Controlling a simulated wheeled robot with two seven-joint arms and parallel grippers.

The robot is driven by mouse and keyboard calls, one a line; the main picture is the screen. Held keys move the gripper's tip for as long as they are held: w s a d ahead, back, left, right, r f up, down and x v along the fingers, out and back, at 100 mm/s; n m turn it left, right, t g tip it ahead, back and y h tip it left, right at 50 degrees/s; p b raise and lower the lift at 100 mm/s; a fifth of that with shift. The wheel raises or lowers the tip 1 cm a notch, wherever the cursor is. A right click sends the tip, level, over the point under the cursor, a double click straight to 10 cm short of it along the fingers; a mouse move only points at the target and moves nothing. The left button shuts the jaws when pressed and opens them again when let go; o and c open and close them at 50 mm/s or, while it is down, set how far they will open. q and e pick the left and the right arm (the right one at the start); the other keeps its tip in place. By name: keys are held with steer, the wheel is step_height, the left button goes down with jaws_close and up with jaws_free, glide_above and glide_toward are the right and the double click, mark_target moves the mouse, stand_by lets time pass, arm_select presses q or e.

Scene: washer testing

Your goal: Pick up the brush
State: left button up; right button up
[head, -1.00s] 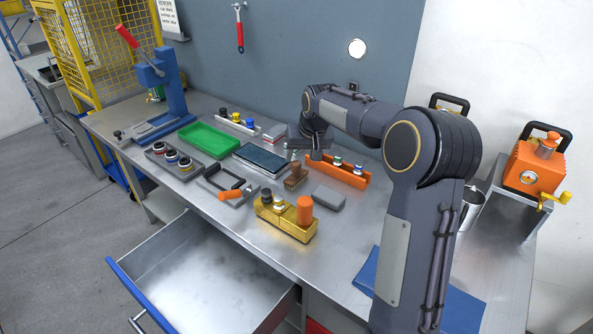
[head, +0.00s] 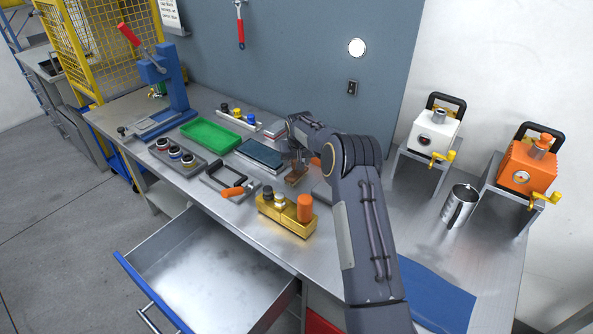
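The brush appears to be the small brown block (head: 296,178) on the metal workbench, in the head view, between the dark flat tablet-like tray and the gold block. My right gripper (head: 299,160) is directly above it, pointing down, with its fingers at or close to the top of the brush. The fingers are small and partly covered by my arm, so I cannot tell whether they are open or touch it. My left gripper is not in view.
A gold block (head: 286,215) with knobs stands just in front of the brush. A hand tool with an orange handle (head: 232,191), a dark tablet-like tray (head: 259,154) and a green tray (head: 210,134) lie to the left. An open drawer (head: 205,265) juts out below. My arm partly hides an orange rack.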

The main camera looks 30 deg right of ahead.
steer(key=shift+c, duration=0.2)
jaws_close()
stand_by(0.4)
